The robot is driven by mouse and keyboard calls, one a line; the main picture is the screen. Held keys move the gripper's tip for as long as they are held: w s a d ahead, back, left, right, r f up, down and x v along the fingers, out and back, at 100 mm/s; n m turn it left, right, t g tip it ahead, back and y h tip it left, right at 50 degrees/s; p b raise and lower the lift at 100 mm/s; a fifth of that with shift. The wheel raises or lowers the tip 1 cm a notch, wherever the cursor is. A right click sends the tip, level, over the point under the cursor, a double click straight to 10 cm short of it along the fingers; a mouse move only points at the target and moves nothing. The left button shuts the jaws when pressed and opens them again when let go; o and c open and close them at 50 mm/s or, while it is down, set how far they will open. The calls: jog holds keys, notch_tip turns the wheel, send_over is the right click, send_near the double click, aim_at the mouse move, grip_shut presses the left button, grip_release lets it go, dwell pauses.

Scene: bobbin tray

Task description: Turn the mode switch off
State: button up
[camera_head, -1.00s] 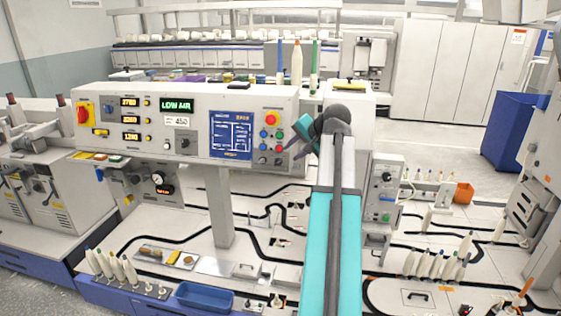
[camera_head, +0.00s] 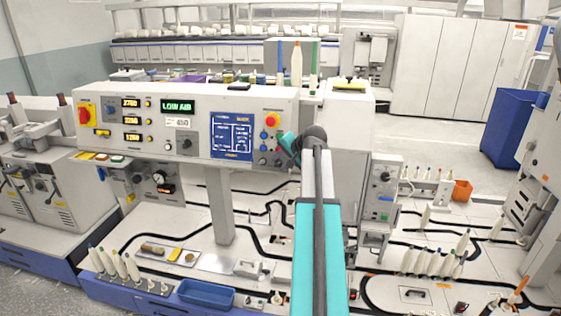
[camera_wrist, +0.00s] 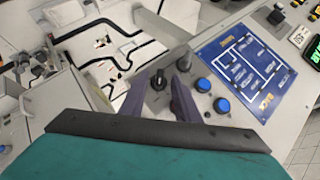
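The control panel (camera_head: 215,100) stands at centre left, with a blue screen, coloured buttons and dark knobs. In the wrist view, a black switch knob (camera_wrist: 158,83) lies between my gripper's (camera_wrist: 160,90) two dark fingers, which are apart. A second black knob (camera_wrist: 184,61) sits just beside it, near two blue buttons (camera_wrist: 212,95). No label naming the mode switch is readable, and I cannot tell whether the fingers touch the knob. In the head view, my gripper (camera_head: 283,151) is at the panel's lower right corner, its fingers mostly hidden.
Another dark knob (camera_head: 185,144) is at the panel's middle. A grey box with a dial (camera_head: 384,176) stands right of my arm. Below are a blue tray (camera_head: 206,294), bobbins (camera_head: 436,262) and black tracks.

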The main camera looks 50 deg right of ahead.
jog(key=shift+w+d+f, duration=0.1)
jog(key=shift+w+f, duration=0.2)
jog(key=shift+w, duration=0.05)
jog(key=shift+c, duration=0.4)
grip_shut()
